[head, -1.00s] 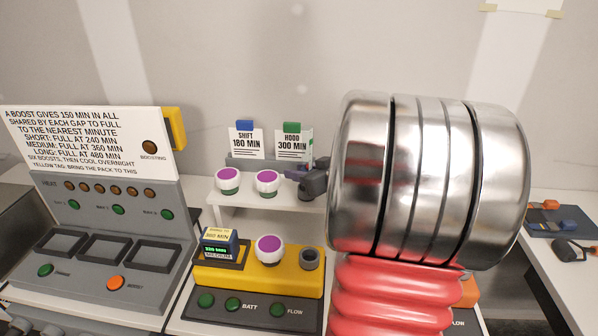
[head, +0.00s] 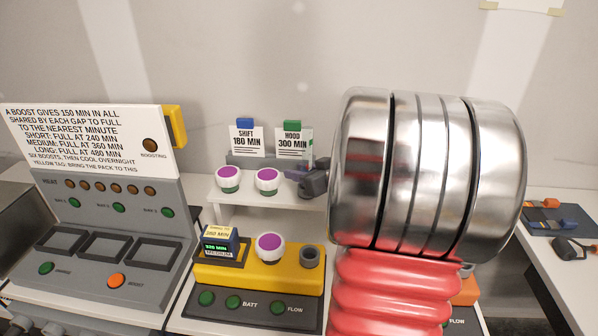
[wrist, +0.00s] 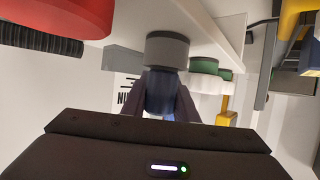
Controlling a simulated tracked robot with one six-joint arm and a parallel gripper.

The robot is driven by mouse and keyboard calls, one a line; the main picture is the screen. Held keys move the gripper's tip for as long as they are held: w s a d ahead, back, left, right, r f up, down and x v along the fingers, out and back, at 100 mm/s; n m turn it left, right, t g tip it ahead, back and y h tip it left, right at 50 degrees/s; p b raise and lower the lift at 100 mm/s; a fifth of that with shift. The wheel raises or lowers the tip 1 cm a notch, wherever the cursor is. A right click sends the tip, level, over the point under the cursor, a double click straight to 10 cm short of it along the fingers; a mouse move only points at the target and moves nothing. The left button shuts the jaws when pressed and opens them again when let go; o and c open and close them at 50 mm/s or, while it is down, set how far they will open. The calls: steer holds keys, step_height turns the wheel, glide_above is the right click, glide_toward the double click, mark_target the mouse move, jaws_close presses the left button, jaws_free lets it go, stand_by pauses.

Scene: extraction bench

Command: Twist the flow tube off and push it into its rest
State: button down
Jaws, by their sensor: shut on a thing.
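My gripper (wrist: 166,108) is shut on a dark blue cylindrical part, which looks like the flow tube (wrist: 161,88). In the wrist view the tube's end meets a wider grey round collar (wrist: 167,50) at the white shelf; I cannot tell how firmly it is seated. In the head view my gripper (head: 313,181) is at the right end of the small white shelf, and the tube is mostly hidden. An empty-looking grey round socket (head: 309,257) stands on the yellow tester (head: 225,279), below the gripper. A white, purple-topped canister (head: 270,247) sits beside that socket.
Two purple-topped canisters (head: 228,180) (head: 267,181) stand on the shelf, left of my gripper. Cards reading SHIFT (head: 246,140) and HOOD (head: 293,141) stand behind. A battery pack (head: 219,243) sits in the tester's left bay. A grey charger (head: 110,222) is at left.

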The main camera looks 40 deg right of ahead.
steer(key=c, duration=1.3)
jaws_free()
steer(key=shift+c, duration=0.2)
steer(key=shift+r, duration=0.45)
steer(key=shift+r, duration=0.7)
steer(key=shift+r, duration=0.35)
steer(key=shift+r, duration=0.35)
steer(key=shift+r, duration=0.4)
